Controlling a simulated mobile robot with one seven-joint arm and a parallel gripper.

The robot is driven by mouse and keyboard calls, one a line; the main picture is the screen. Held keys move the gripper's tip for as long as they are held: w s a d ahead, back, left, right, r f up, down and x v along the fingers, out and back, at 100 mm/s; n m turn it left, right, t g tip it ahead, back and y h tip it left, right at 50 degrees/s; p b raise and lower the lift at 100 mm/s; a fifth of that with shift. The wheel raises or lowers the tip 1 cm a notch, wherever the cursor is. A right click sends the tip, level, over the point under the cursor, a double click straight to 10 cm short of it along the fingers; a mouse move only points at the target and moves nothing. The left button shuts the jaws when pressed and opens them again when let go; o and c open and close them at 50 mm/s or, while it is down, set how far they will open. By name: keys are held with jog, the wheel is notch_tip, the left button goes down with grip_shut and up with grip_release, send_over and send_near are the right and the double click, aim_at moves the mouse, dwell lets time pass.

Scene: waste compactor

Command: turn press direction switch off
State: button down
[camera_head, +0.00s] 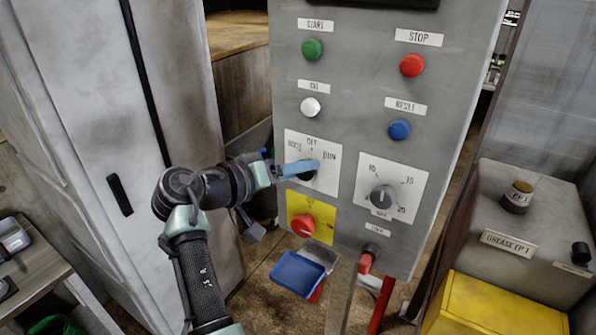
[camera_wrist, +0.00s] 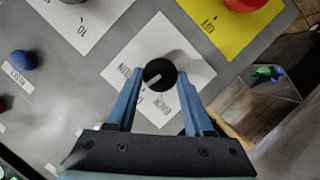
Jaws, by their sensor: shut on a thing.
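The press direction switch is a black round knob (camera_head: 307,176) on a white plate (camera_head: 325,182) at the middle left of the grey control panel. The plate's labels seem to read OFF at the top and RUN at the right. My gripper (camera_head: 302,168) reaches it from the left, its blue fingers partly covering the knob. In the wrist view my gripper (camera_wrist: 158,80) has one finger on each side of the knob (camera_wrist: 159,72) and is shut on it. The knob's pale pointer line slants to the lower left there, between the RUN and OFF labels as far as I can tell.
A red knob (camera_head: 303,225) on a yellow plate sits just below. A dial (camera_head: 383,197) is to the right, with a red-tipped switch (camera_head: 368,258) under it. Green (camera_head: 312,49), white (camera_head: 310,107), red (camera_head: 412,65) and blue (camera_head: 400,129) buttons are above. A pale cabinet (camera_head: 110,130) stands left.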

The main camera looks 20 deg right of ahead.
jog(key=shift+n+h, duration=0.3)
jog(key=shift+n, duration=0.4)
jog(key=shift+g, duration=0.3)
jog(key=shift+c, duration=1.6)
grip_release()
jog(key=b+v, duration=0.4)
jog(key=v, duration=0.9)
jog(key=shift+f, duration=0.15)
jog(key=shift+w, duration=0.15)
